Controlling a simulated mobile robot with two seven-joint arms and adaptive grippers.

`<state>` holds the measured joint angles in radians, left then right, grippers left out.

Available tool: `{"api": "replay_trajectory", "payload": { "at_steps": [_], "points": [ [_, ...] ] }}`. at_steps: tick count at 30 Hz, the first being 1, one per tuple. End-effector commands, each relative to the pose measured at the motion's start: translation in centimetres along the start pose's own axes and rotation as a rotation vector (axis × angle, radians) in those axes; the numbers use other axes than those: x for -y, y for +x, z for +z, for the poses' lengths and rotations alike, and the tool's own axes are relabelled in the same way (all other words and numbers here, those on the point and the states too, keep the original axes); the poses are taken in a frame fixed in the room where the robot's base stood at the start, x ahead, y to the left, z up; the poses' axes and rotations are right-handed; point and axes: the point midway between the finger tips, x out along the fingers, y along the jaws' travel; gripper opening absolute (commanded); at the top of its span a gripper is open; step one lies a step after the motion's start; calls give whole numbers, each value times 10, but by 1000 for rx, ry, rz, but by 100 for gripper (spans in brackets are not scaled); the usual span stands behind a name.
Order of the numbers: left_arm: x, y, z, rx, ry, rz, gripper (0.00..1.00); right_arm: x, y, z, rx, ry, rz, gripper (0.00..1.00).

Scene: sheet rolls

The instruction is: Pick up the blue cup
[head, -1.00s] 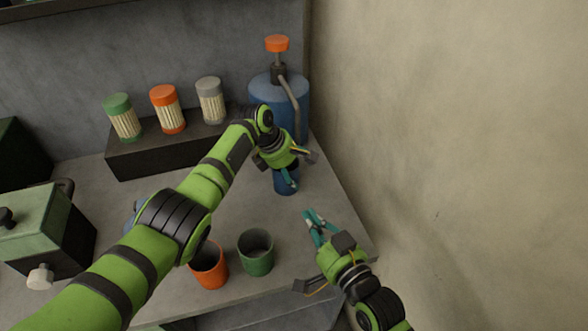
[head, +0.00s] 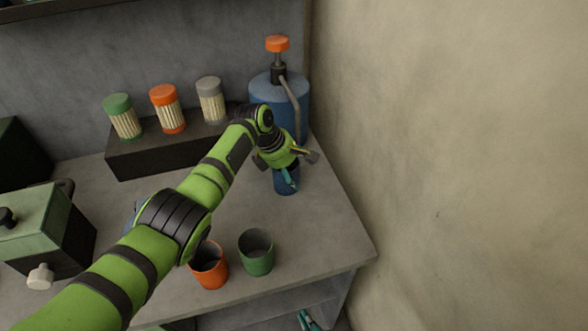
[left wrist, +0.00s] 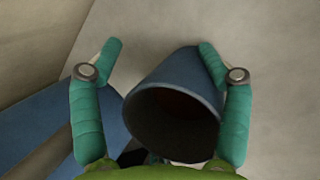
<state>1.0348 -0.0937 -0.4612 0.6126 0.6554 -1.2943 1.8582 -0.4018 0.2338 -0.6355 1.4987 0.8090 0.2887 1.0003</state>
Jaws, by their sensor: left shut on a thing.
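The blue cup (head: 287,184) is at the right of the counter, below the blue dispenser in the head view. My left gripper (head: 290,177) is at the cup, its arm reaching across from the lower left. In the left wrist view the cup (left wrist: 172,95) is between the two teal fingers of the left gripper (left wrist: 160,60), its dark opening towards the camera. The left gripper is shut on the cup. I cannot tell whether the cup's base touches the counter. My right gripper (head: 308,321) shows only as teal fingertips at the bottom edge, below the counter's front edge.
An orange cup (head: 209,268) and a green cup (head: 256,253) stand near the front edge. A blue dispenser (head: 268,98) stands behind. Three capped jars stand on a dark block (head: 150,157). A green-and-black box (head: 45,230) is at left. The wall bounds the right side.

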Motion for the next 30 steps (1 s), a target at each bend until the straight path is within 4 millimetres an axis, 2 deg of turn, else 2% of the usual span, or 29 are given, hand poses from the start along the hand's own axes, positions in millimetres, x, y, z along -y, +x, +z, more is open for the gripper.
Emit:
{"api": "replay_trajectory", "payload": {
  "at_steps": [1,4,7,9,12,15,18,21,24,30],
  "points": [
    [0,0,0,0,0,-1,40,-26,0,-14,-11,-121,65,0],
    [0,0,0,0,0,-1,40,-84,-7,-45,-7,-404,229,0],
    [0,0,0,0,0,-1,40,-148,-29,-79,39,-688,431,0],
    [0,0,0,0,-1,-1,40,-192,-53,-100,103,-865,579,0],
    [0,0,0,0,-1,-1,40,-245,-94,-120,230,-1066,771,0],
    [1,0,0,0,-1,-2,40,-284,-135,-131,374,-1206,920,0],
    [1,1,0,0,-1,-2,40,-308,-168,-136,501,-1292,1019,0],
    [1,1,0,0,-1,-2,40,-322,-189,-136,589,-1339,1073,0],
    [1,1,0,0,-1,-2,40,-328,-199,-136,631,-1359,1095,0],
    [1,1,0,0,-1,-2,40,-328,-201,-136,638,-1363,1098,0]
  ]
}}
